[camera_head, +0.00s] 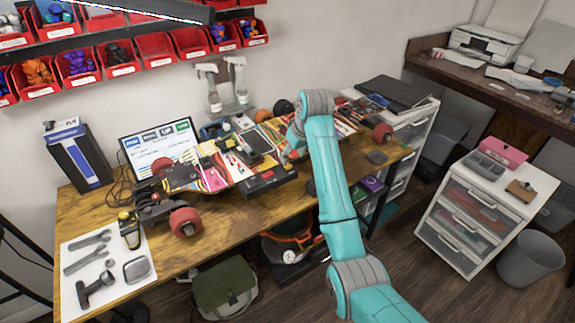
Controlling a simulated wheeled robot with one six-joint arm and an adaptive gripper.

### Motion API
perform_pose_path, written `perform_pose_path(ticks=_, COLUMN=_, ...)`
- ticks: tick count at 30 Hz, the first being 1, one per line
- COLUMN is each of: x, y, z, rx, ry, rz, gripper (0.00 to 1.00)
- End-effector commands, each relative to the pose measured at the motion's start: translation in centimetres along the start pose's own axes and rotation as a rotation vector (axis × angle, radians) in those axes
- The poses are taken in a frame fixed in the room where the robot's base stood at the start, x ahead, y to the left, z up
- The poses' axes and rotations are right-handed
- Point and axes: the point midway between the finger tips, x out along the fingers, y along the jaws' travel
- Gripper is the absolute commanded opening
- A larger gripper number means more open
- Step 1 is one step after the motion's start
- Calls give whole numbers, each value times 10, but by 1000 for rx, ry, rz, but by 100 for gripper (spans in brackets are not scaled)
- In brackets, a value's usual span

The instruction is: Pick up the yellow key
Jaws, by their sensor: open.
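I cannot make out a yellow key for certain. An opened electric skateboard (180,182) with red wheels lies across the wooden workbench (220,235), with small parts and yellow and pink patches on its deck. My gripper (289,156) is at the end of my teal arm, low over the right part of the board's parts. It is open, small in view and partly hidden by my wrist. I see nothing held in it. What lies directly under and behind my wrist is hidden.
A laptop (158,146) stands behind the board. A white mat (75,295) with wrenches lies at the front left, beside a yellow-and-black tool (129,231). Spray bottles (237,78) stand at the wall. A white drawer unit (485,215) is at the right.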

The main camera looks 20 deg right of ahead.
Motion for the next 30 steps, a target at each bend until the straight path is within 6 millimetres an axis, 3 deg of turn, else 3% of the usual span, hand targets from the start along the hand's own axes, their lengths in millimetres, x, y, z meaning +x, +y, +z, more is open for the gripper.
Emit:
perform_pose_path(ticks=7, x=17, y=0, z=-1, rx=0, ry=0, rz=0, gripper=54)
perform_pose_path(ticks=15, x=53, y=0, z=-4, rx=0, ry=-1, rz=1, gripper=54)
perform_pose_path(ticks=25, x=60, y=0, z=-5, rx=0, ry=1, rz=1, gripper=54)
perform_pose_path(ticks=26, x=60, y=0, z=-5, rx=0, ry=1, rz=1, gripper=52)
perform_pose_path(ticks=30, x=60, y=0, z=-4, rx=0, ry=1, rz=1, gripper=17)
